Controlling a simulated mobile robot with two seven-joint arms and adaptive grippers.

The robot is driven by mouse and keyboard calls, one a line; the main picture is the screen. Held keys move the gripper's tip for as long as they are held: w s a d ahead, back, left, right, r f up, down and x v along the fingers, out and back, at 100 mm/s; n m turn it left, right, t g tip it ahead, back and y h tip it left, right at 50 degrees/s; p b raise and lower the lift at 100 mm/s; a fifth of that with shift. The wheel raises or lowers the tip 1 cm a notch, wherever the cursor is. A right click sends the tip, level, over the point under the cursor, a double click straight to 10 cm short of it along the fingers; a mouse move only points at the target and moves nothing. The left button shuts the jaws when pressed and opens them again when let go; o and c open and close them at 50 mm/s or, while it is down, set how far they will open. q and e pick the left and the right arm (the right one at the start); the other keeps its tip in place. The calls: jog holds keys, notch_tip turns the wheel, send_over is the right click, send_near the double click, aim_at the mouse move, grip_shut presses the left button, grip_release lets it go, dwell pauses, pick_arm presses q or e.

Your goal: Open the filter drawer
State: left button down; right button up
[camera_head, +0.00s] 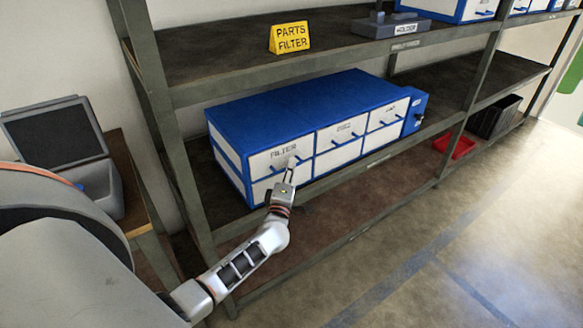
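The blue and white drawer cabinet (300,104) stands on the middle shelf of the rack. Its filter drawer (268,158), marked FILTER on a white front, is at the upper left and looks shut, its front level with the other drawers. My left gripper (291,163) is right at the filter drawer's front, at its handle. The fingers are small and partly merge with the handle, so I cannot tell whether they are open or shut on it. My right gripper is not in view.
A yellow PARTS FILTER sign (289,37) and a grey holder (390,25) sit on the shelf above. Rack posts (178,150) stand left of the cabinet. A red bin (455,146) and a black bin (495,117) are low at the right. The floor (450,240) in front is clear.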

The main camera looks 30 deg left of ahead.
pick_arm(q)
jog(key=shift+d, duration=0.15)
jog(key=s+d+p, duration=0.1)
jog(key=s+d, duration=0.2)
jog(key=d, duration=0.5)
jog(key=s+d+p, duration=0.2)
jog(key=s+d, duration=0.2)
jog(key=d, duration=0.5)
jog(key=shift+s+d, duration=0.15)
jog(key=c, duration=2.2)
grip_release()
jog(key=shift+o, duration=0.2)
jog(key=shift+s, duration=0.1)
